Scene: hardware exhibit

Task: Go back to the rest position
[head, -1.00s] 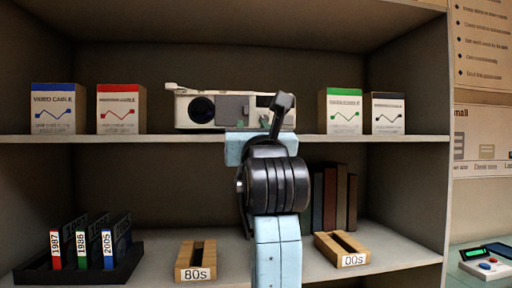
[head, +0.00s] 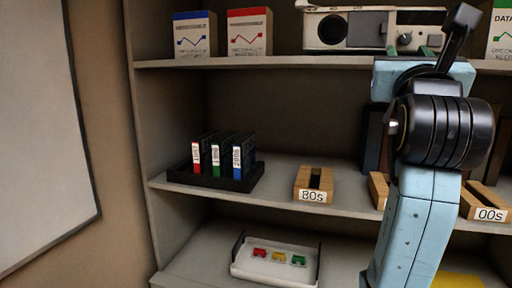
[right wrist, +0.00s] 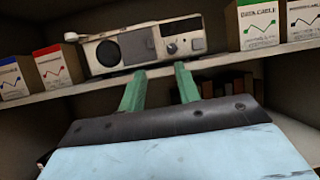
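My right arm stands upright in the head view, in front of the shelves. Its gripper (head: 408,50) is at the top shelf, mostly hidden behind my own wrist. In the right wrist view the two green fingers of the right gripper (right wrist: 159,70) are apart with nothing between them. They point toward a cream projector-like device (right wrist: 150,44) on the top shelf, which also shows in the head view (head: 368,28). I cannot tell the gap between fingertips and device. My left gripper is in no view.
A black rack (head: 215,180) with several labelled cartridges, an 80s wooden holder (head: 314,184) and a 00s holder (head: 487,204) stand on the middle shelf. A white tray (head: 274,262) with coloured pieces is below. Boxes (head: 194,34) stand up top. A white board (head: 45,130) hangs left.

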